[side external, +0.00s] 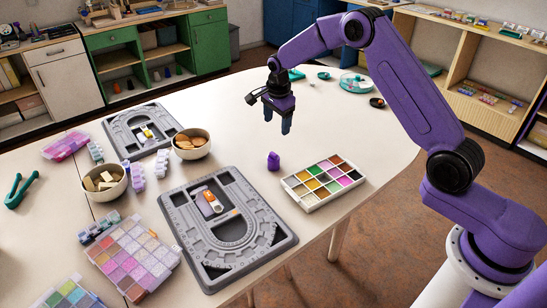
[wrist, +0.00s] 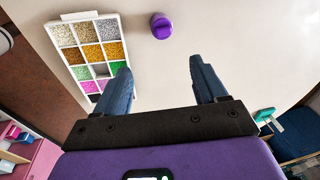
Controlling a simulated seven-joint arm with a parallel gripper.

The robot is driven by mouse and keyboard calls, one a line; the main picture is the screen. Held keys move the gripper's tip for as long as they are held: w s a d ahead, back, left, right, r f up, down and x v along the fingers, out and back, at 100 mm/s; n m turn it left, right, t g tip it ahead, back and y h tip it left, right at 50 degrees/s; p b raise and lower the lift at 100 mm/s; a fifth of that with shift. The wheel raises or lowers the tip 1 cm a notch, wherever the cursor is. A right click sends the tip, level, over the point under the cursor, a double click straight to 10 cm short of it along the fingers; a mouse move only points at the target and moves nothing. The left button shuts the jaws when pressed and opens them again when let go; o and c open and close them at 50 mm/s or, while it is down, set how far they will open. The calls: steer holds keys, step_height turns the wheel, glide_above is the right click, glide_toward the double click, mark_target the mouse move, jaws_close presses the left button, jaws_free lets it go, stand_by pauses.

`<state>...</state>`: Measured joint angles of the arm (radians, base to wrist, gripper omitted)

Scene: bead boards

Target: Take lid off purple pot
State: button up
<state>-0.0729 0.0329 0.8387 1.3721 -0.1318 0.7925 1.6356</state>
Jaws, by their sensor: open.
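The purple pot (side external: 273,161) stands on the table, left of the bead tray. It also shows in the wrist view (wrist: 161,27), at the top middle, seen from above with a round purple top. The seam between its lid and body is too small to tell. My gripper (side external: 276,124) is above the table, higher than the pot and apart from it. In the wrist view its two blue fingers (wrist: 163,75) are spread with nothing between them, and the pot lies beyond their tips.
A white compartment tray of beads (side external: 304,204) sits close to the pot's right. A grey bead board (side external: 170,208) lies to the left, with another (side external: 108,121) farther back. Bowls (side external: 207,151) and bead boxes fill the left side. The table around the pot is clear.

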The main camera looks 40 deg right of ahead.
glide_above(274, 154)
steer(key=s, duration=0.1)
steer(key=f, duration=0.8)
steer(key=shift+s+a+f, duration=0.15)
steer(key=shift+s+f, duration=0.05)
steer(key=shift+f, duration=0.15)
steer(key=shift+w+f, duration=0.2)
steer(key=shift+f, duration=0.75)
steer(key=shift+w+f, duration=0.2)
steer(key=shift+f, duration=0.75)
steer(key=shift+w+f, duration=0.2)
steer(key=shift+f, duration=0.75)
steer(key=c, duration=1.1)
